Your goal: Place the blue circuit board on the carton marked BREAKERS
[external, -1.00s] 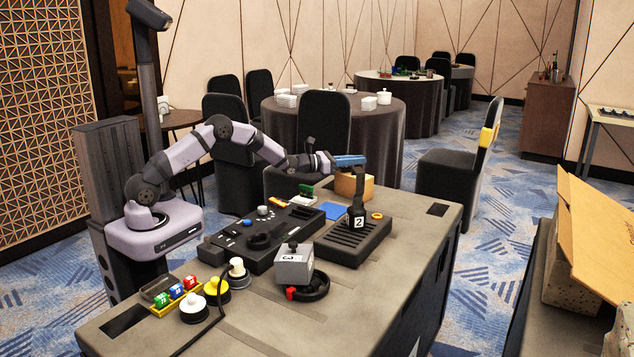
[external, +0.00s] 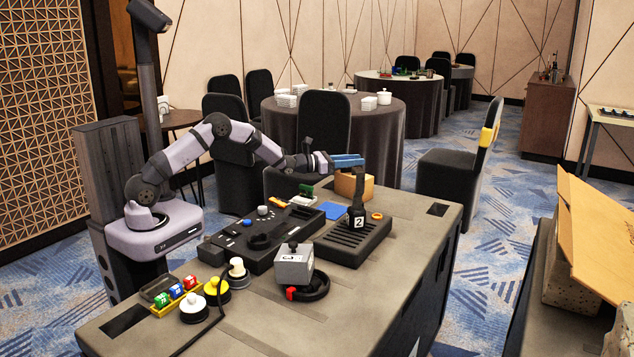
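The blue circuit board (external: 348,160) shows as a thin, nearly level blue slab, seen almost edge-on. My gripper (external: 330,162) points to the right at the far side of the table and appears shut on the board's left end. The board extends to the right from it, above a small brown carton (external: 354,188) at the back of the table. A contact between board and carton cannot be made out. No marking can be read on the carton, and a dark post marked 2 (external: 357,206) partly hides it.
A flat blue square (external: 334,210) lies in front of the carton, with an orange ring (external: 377,216) to the right. The table's right end is mostly clear.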

